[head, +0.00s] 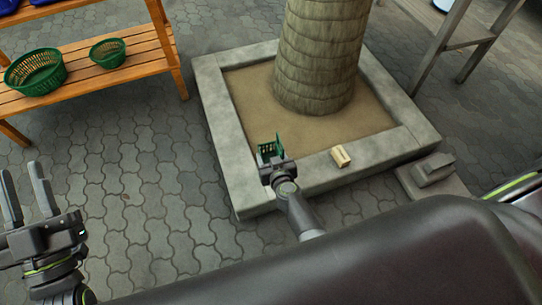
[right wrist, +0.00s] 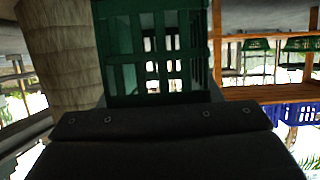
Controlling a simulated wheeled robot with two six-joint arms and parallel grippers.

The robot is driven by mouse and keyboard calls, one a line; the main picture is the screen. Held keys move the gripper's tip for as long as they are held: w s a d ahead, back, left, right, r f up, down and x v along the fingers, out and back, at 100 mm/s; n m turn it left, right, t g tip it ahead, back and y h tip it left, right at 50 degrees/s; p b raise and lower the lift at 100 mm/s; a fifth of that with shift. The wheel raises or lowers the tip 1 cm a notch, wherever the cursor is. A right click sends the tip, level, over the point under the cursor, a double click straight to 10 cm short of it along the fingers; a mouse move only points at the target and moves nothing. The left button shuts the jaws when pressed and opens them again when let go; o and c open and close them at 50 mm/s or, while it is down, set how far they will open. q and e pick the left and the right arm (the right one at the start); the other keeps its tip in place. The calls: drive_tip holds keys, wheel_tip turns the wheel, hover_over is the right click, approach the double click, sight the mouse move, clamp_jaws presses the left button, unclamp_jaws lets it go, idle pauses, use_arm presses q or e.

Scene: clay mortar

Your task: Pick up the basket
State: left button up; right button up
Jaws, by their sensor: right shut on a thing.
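A small green slatted basket (head: 268,150) is at the tips of my right gripper (head: 277,167), near the planter's front-left wall. In the right wrist view the basket (right wrist: 122,50) fills the upper middle, right in front of the gripper. The right gripper is shut on it; the fingertips are mostly hidden. I cannot tell whether the basket touches the planter. My left gripper (head: 25,190) is at the far left, open and empty, with its fingers apart above the paving.
A square stone planter (head: 222,150) holds sand and a thick trunk (head: 318,55). A small cream block (head: 341,156) lies on its front rim. A wooden rack (head: 125,85) at upper left bears two green baskets (head: 36,72) (head: 108,52). The paving (head: 130,200) between is clear.

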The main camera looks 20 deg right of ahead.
drive_tip(key=shift+r+p, duration=0.5)
drive_tip(key=shift+r, duration=0.15)
use_arm(q)
wheel_tip(320, 180, down, 13)
drive_tip(key=n+g, duration=0.2)
drive_tip(key=g, duration=0.6)
use_arm(e)
drive_tip(key=shift+r+p, duration=1.15)
drive_tip(key=shift+p, duration=0.05)
use_arm(q)
drive_tip(key=s+d+f+g+h, duration=0.1)
drive_tip(key=s+f+g, duration=0.5)
drive_tip(key=f, duration=0.3)
drive_tip(key=shift+s+f+g, duration=0.2)
drive_tip(key=shift+f+g, duration=0.1)
drive_tip(key=shift+g, duration=0.5)
use_arm(e)
drive_tip(key=shift+s, duration=0.1)
